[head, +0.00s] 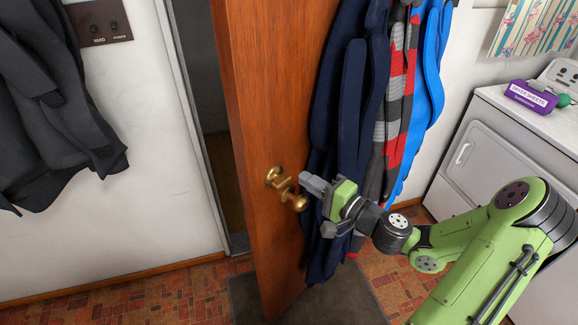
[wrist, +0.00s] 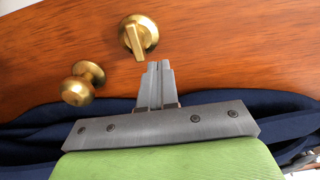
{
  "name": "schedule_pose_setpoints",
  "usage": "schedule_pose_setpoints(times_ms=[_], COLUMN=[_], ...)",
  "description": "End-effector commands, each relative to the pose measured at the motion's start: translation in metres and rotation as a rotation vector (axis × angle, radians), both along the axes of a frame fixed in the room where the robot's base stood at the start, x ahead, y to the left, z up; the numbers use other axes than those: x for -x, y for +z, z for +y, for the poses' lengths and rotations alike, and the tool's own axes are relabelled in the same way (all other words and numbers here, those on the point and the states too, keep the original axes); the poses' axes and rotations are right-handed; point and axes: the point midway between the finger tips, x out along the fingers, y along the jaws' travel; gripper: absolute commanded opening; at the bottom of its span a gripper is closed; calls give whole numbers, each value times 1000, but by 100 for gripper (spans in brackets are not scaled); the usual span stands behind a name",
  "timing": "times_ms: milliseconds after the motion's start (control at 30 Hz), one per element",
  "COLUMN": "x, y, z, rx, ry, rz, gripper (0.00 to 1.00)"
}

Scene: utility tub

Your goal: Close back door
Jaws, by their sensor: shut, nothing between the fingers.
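The back door (head: 262,110) is a brown wooden door that stands ajar. A dark gap and the door frame (head: 200,130) show to its left in the head view. It carries a brass knob (head: 298,202) and a brass thumb-turn (wrist: 139,37). The knob also shows in the wrist view (wrist: 82,84). My gripper (head: 306,184) is shut and empty, close to the door's face beside the knob. In the wrist view its fingertips (wrist: 158,66) are together just below the thumb-turn. I cannot tell whether they touch the door.
Navy (head: 350,100), striped and blue (head: 430,80) garments hang beside the door, behind my gripper. A dark coat (head: 50,100) hangs on the left wall. A white dryer (head: 490,150) stands at right with a purple box (head: 530,96) on it. A dark mat (head: 345,300) lies below.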

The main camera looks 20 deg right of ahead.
Motion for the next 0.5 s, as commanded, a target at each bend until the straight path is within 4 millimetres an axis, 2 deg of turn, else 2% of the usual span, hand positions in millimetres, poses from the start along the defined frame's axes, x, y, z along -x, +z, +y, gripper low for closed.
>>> schedule_pose_setpoints(times_ms=[100,233,500], x=[-22,-42,-56], y=[0,0,-1], z=[15,26,33], rx=[0,1,0], ry=[5,3,0], rz=[-1,-1,1], gripper=[0,0,0])
